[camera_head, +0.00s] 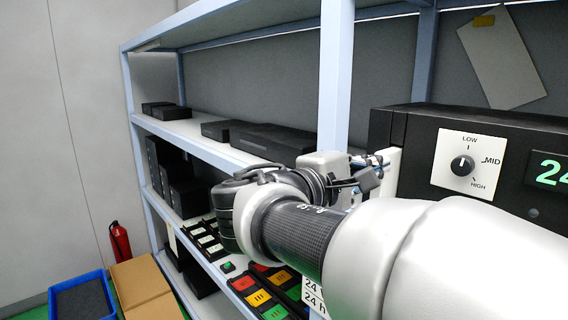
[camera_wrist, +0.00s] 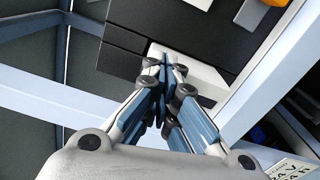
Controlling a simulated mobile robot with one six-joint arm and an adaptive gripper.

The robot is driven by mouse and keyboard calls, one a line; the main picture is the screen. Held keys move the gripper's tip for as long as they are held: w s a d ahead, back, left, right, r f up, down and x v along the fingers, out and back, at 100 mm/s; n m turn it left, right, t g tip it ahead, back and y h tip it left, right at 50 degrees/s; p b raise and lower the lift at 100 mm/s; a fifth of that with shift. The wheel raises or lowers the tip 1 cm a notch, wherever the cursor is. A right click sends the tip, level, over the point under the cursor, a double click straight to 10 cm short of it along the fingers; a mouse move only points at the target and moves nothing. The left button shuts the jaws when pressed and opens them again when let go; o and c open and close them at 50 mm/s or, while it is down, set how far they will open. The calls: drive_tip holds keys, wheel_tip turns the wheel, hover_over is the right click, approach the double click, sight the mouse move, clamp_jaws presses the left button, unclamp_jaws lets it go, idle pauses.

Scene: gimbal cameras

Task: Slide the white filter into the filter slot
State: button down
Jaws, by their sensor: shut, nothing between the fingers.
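A white block, which looks like the white filter (camera_wrist: 205,75), shows in the wrist view against the side of a black device (camera_wrist: 125,42). In the head view a white piece (camera_head: 392,168) shows at the left side of that device, partly behind my gripper. My gripper (camera_wrist: 166,68) is shut and empty, its fingertips in front of the white block and overlapping it in the wrist view. I cannot tell whether they touch. In the head view my gripper (camera_head: 366,170) is at the device's left side. The slot's opening is hidden, so how deep the filter sits is unclear.
The black device (camera_head: 480,125) has a LOW/MID/HIGH knob (camera_head: 463,165) and a green display. A blue-grey shelf post (camera_head: 335,75) stands close to my gripper. Shelves at left hold black boxes (camera_head: 258,140). A blue crate (camera_head: 82,298) and a fire extinguisher (camera_head: 120,242) are on the floor.

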drive_tip(key=shift+w+d, duration=0.1)
drive_tip(key=shift+d, duration=0.05)
idle(0.4)
drive_tip(key=v, duration=1.5)
drive_tip(key=shift+w+d, duration=0.1)
drive_tip(key=shift+d, duration=0.1)
